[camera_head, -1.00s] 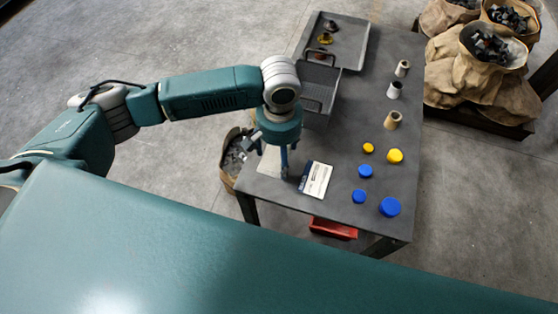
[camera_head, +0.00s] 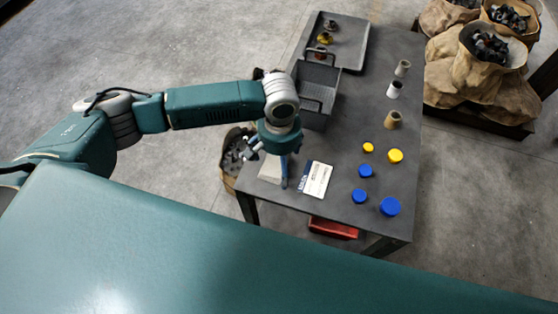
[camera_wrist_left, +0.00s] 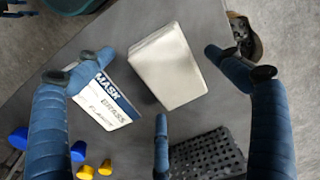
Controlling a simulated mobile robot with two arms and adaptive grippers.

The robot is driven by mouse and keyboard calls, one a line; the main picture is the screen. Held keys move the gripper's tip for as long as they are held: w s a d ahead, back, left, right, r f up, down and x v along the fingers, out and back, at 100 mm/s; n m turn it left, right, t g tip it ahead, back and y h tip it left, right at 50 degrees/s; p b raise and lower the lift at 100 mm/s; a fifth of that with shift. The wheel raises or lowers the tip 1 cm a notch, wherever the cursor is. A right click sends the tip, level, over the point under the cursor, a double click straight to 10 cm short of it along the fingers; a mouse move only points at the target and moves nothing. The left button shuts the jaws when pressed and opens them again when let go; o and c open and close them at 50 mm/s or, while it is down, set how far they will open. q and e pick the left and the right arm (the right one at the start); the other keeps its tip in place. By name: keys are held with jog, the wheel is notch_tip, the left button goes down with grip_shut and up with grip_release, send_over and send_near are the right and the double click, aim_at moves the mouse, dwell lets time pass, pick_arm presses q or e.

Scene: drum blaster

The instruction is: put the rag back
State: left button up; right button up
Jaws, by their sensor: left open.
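The rag (camera_head: 269,171) is a pale, folded, block-like cloth lying on the near left corner of the grey table (camera_head: 340,140). In the left wrist view the rag (camera_wrist_left: 168,65) lies flat next to a printed card. My left gripper (camera_head: 268,163) is open over the rag, its fingers spread apart. In the left wrist view the blue fingers stand around the rag with visible space between, and nothing is held. The arm hides part of the rag's surroundings in the head view. My right gripper is not in view.
The white-and-blue card (camera_head: 315,180) lies right of the rag. A dark perforated basket (camera_head: 318,85) and a grey tray (camera_head: 352,40) are farther back. Blue caps (camera_head: 390,206), yellow caps (camera_head: 395,156) and small cylinders (camera_head: 393,120) stand on the right. A sack (camera_head: 232,150) stands left of the table.

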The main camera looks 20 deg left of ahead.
aim_at(279, 165)
pick_arm(q)
jog(key=shift+r, duration=0.1)
notch_tip(279, 165, up, 12)
dwell(0.5)
dwell(0.4)
